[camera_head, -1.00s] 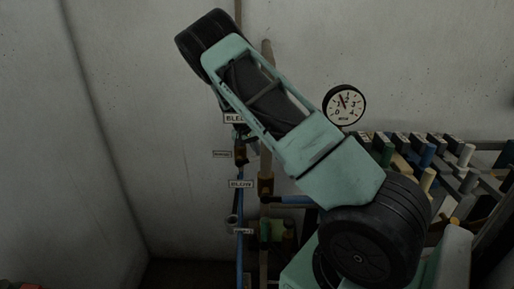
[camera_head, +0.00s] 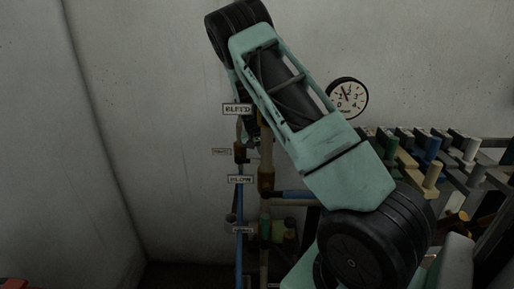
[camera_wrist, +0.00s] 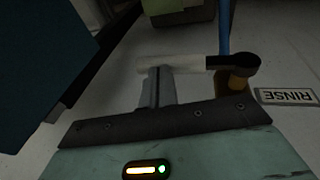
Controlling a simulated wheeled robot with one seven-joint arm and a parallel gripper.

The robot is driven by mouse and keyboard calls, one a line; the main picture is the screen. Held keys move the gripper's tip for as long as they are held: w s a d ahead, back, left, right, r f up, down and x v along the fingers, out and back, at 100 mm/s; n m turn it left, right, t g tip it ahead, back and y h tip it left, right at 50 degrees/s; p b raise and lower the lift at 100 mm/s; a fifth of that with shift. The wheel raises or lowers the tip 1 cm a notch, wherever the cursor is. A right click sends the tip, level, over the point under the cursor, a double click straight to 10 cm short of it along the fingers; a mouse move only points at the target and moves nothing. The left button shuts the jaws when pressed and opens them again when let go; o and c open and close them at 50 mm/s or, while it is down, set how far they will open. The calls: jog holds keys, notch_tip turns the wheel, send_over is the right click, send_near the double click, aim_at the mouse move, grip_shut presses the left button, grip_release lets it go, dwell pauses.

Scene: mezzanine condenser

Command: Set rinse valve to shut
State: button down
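In the wrist view, the RINSE label (camera_wrist: 287,97) appears upside down at the right. Beside it is the brass rinse valve (camera_wrist: 240,82) on a blue pipe. Its lever (camera_wrist: 190,63) has a black end at the valve and a pale grip reaching left. My gripper (camera_wrist: 160,72) has its grey fingers close together, tips at the pale grip. They look shut, and I see no clear grasp around the lever. The exact contact is too dark to tell. In the head view, my arm hides the gripper, and I cannot tell which valve there is the rinse valve.
Vertical pipes with small labels, including BLEED (camera_head: 237,109), run along the wall. A round gauge (camera_head: 347,98) hangs at the right. A dark teal surface (camera_wrist: 40,60) is close at the left of the wrist view. The left wall is bare.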

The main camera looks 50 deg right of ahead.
jog(key=shift+s+f, duration=0.15)
jog(key=shift+s, duration=0.1)
jog(key=b+v, duration=0.3)
jog(key=v, duration=1.4)
jog(key=shift+w+r, duration=0.2)
jog(key=shift+r, duration=0.2)
jog(key=s+a+f+n+y, duration=0.1)
jog(key=s+a+n, duration=0.2)
jog(key=a, duration=0.8)
jog(key=s+a+f+n+y, duration=0.1)
jog(key=s+a+n+y, duration=0.15)
jog(key=a, duration=0.75)
jog(key=s+a+f+n+y, duration=0.1)
jog(key=s+a+f+n, duration=0.15)
jog(key=a, duration=0.85)
jog(key=s+a+f+n, duration=0.1)
jog(key=s+a+n, duration=0.3)
jog(key=s, duration=0.7)
jog(key=s+a+f+n, duration=0.1)
jog(key=s+a+n, duration=0.4)
jog(key=s+a, duration=0.3)
jog(key=s, duration=0.3)
jog(key=shift+a+t, duration=0.3)
